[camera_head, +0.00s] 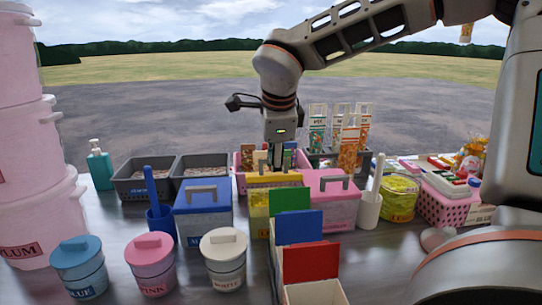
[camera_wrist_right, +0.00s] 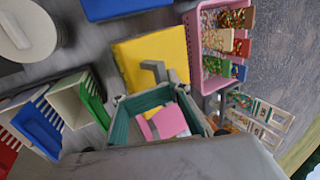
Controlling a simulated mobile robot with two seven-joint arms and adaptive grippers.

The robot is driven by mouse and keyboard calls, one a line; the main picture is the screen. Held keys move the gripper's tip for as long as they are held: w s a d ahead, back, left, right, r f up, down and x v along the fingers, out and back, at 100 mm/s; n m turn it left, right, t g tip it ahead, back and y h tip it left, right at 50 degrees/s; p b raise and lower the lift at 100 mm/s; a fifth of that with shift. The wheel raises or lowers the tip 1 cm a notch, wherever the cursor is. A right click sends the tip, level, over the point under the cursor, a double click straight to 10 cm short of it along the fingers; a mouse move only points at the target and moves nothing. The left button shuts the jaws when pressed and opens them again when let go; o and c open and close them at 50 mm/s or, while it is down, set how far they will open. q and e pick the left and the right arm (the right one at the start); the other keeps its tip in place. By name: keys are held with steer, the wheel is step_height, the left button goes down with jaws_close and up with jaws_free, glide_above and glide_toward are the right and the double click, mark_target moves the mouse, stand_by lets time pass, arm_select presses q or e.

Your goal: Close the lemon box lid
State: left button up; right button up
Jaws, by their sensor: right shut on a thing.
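The lemon box (camera_head: 259,210) is yellow and stands in the middle of the table, partly hidden by colored dividers in front. Its yellow lid (camera_head: 258,181) lies over the top; I cannot tell if it sits fully flush. In the right wrist view the lid (camera_wrist_right: 135,52) is a flat yellow square with a grey handle (camera_wrist_right: 153,68). My right gripper (camera_head: 277,167) points straight down over the lid, its fingers shut on the handle; the grip itself is partly hidden. My left gripper is not in view.
A blue box (camera_head: 202,220) stands left of the lemon box and a pink box (camera_head: 333,211) right, both lidded. Blue, pink and white tubs stand in front. A pink basket (camera_head: 239,178) and card racks stand behind.

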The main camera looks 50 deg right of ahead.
mark_target(275, 178)
steer(key=shift+s+a+f, duration=0.3)
steer(key=shift+s+f, duration=0.05)
steer(key=shift+f, duration=0.25)
steer(key=shift+s+a+f+b, duration=0.2)
steer(key=shift+f+b, duration=0.05)
steer(key=shift+f, duration=0.25)
steer(key=shift+s+a+f+b, duration=0.15)
steer(key=shift+f+b, duration=0.1)
steer(key=shift+f, duration=0.25)
steer(key=shift+s+a+f+b, duration=0.2)
steer(key=shift+f+b, duration=0.05)
steer(key=shift+f, duration=0.25)
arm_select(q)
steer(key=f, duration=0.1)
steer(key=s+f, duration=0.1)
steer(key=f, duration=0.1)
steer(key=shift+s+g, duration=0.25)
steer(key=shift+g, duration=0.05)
arm_select(e)
steer(key=shift+s, duration=0.1)
steer(key=o, duration=0.5)
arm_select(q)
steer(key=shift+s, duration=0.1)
arm_select(e)
steer(key=shift+r, duration=0.1)
